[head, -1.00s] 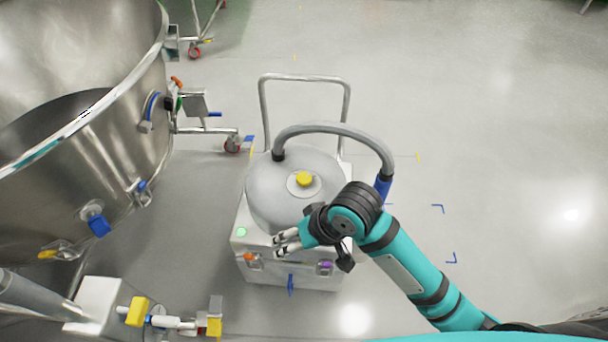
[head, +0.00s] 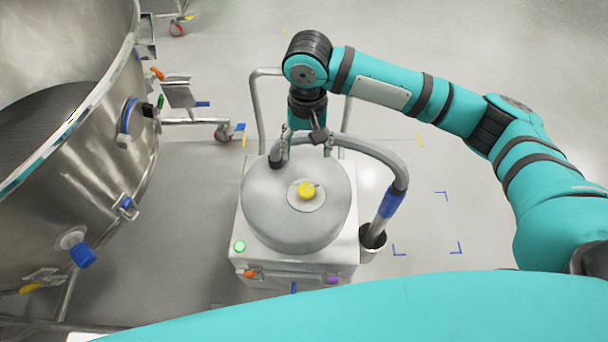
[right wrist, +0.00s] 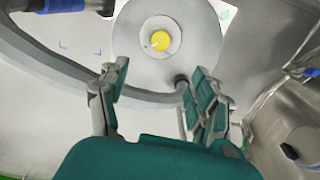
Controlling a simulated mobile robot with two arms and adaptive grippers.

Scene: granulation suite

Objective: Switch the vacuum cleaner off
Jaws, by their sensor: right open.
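The vacuum cleaner is a round grey drum (head: 270,205) on a pale box base (head: 242,262). A yellow knob (head: 307,190) sits on the middle of its lid and also shows in the right wrist view (right wrist: 160,41). A lit green button (head: 239,246) is at the base's front left corner. A grey hose (head: 375,155) arcs from the lid's back to a blue cuff (head: 390,203) at the right. My right gripper (head: 306,147) points down over the lid's back edge, behind the knob. Its fingers (right wrist: 155,90) are apart and empty, near the hose. My left gripper is out of view.
A large steel vessel (head: 75,150) with clamps and valves stands close on the left. A metal push handle (head: 257,110) rises behind the vacuum. A cup-shaped holder (head: 372,240) is under the hose end. The floor (head: 430,220) to the right is open.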

